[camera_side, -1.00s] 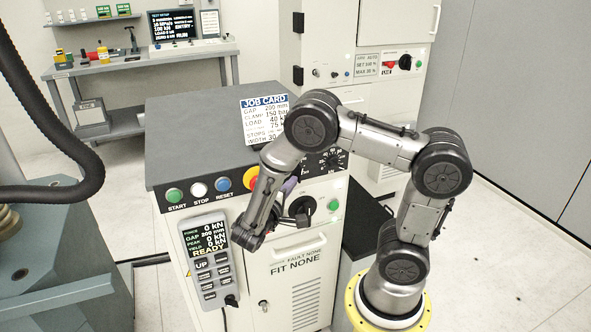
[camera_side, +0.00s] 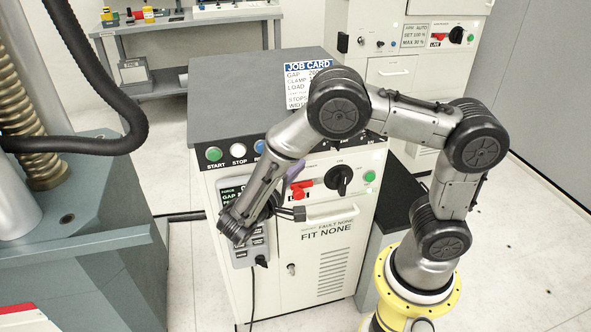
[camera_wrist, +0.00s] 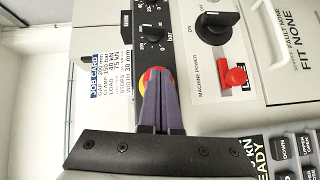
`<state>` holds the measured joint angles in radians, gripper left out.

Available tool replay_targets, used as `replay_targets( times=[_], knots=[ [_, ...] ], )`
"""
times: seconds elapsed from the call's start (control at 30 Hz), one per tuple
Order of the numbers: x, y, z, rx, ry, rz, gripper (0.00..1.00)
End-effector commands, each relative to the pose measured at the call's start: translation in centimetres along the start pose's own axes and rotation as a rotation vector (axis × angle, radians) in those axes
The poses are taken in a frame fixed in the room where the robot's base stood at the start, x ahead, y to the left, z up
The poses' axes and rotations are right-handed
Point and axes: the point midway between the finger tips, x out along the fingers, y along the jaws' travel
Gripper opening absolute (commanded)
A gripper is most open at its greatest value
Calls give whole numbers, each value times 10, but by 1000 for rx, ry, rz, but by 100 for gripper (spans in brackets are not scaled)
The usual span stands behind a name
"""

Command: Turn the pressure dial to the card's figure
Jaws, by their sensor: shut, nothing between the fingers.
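In the wrist view the pressure dial (camera_wrist: 152,34) is a black knob on a black panel, with a white scale marked in bar. Its exact setting is too small to read. The job card (camera_wrist: 105,76) lies beside the panel and reads CLAMP 150 bar; it also shows in the side view (camera_side: 305,84), partly behind my arm. My gripper (camera_wrist: 158,74) is shut and empty, its purple fingers apart from the dial and overlapping a red and yellow button in the wrist view. In the side view my gripper (camera_side: 294,170) is in front of the cabinet, and my arm hides most of the dial panel.
A black machine power knob (camera_wrist: 217,27) and a red switch (camera_wrist: 233,77) sit on the white front next to the dial panel. A grey handset (camera_side: 241,257) hangs on the cabinet (camera_side: 320,235). A teal machine (camera_side: 75,260) stands at left.

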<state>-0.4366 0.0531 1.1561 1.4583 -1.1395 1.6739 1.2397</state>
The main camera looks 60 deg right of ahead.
Motion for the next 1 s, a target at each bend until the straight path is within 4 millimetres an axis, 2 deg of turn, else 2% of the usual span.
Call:
replay_targets(
  times=[0.03, 0.2, 0.23, 0.47, 0.67, 0.87, 1.0],
  knots=[
    [-4, 0, 0, 0, 2, 0, 5],
    [-8, -2, 1, -78, -5, -10, 36],
    [-8, -4, 3, -110, -15, -18, 38],
    [-18, -17, 28, -366, -179, -225, 38],
    [-16, -15, 41, -468, -389, -570, 38],
    [-8, 4, 33, -400, -525, -1000, 38],
    [9, 33, 14, -229, -545, -1286, 38]
  ],
)
